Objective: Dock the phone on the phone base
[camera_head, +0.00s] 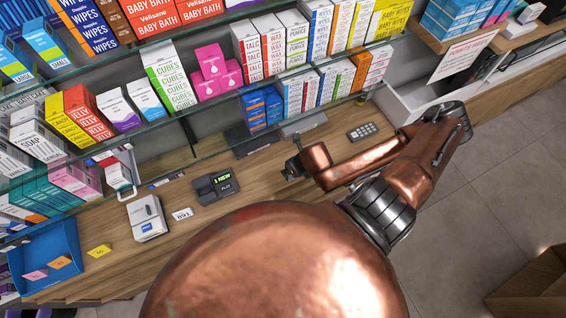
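The phone base (217,187) appears to be the dark device on the wooden counter, with a display reading "1 NEW" and "PLAY". No handset can be made out clearly on it. A small dark flat object with light keys (362,132) lies on the counter to the right; I cannot tell whether it is the phone or a keypad. My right gripper (291,171), dark and small, is at the end of a copper arm coming in from the right. It is over the counter, between the base and the keyed object. Its fingers are too small to read. My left gripper is not in view.
A white device (148,218) and a small "1021" label (182,214) are left of the base. A blue tray (50,262) sits at the far left. Glass shelves with boxes (168,75) overhang the counter's back. My copper body hides the lower middle.

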